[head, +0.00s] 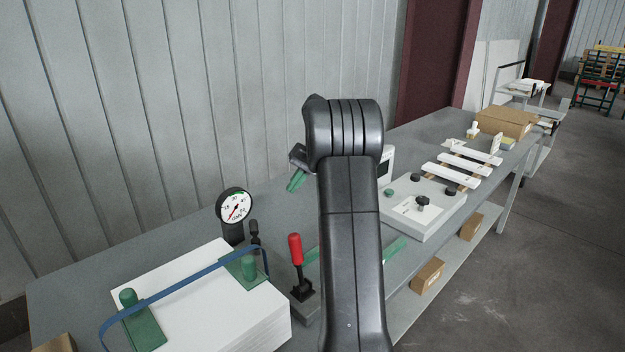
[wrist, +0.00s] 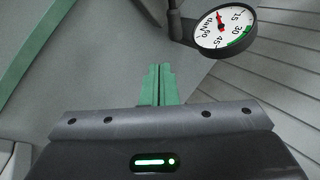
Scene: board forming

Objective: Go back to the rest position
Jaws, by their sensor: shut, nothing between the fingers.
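My gripper has green fingers, which show in the head view (head: 297,181) just left of my dark arm. The arm stands in the middle of that view and hides part of the bench behind it. In the wrist view the two green fingers of my gripper (wrist: 158,84) lie side by side, shut with nothing between them. They are over the grey bench surface (wrist: 110,60). The round dial gauge (wrist: 222,28) is beyond the fingers to the upper right, apart from them. It also shows left of my arm in the head view (head: 235,205).
A white stack of boards (head: 205,305) with green clamps and a blue band lies front left. A red-handled lever (head: 295,250) stands beside it. Right of my arm are a control box (head: 430,215), white bars (head: 450,175) and a cardboard box (head: 507,122). A ribbed wall backs the bench.

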